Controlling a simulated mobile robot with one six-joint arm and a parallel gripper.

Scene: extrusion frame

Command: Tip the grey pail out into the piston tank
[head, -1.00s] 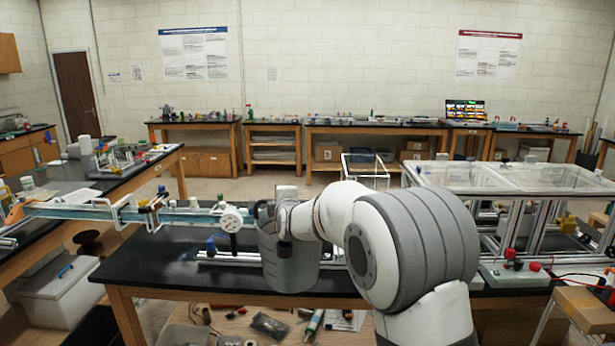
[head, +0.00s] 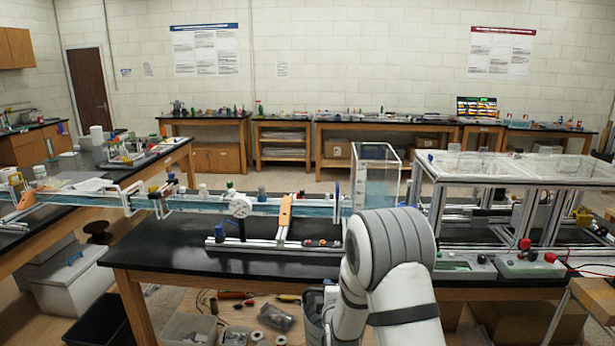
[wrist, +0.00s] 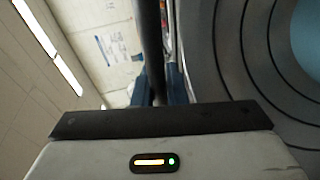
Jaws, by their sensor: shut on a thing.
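The grey pail (head: 314,312) shows in part low in the head view, beside my arm and below the front edge of the black bench. In the wrist view the pail's ringed grey inside (wrist: 240,60) fills the right, with a bluish patch at the edge. My gripper (wrist: 154,90) is shut on a dark upright bar at the pail's side, probably its rim or handle. My arm hides most of the pail and the gripper in the head view. A clear tank (head: 376,178) with bluish water, likely the piston tank, stands at the flume's right end.
The long water flume (head: 275,207) runs across the black bench (head: 190,260), with an orange bar and a white dial on it. A metal frame with clear bins (head: 510,165) stands at the right. Tubs and tools lie below the bench.

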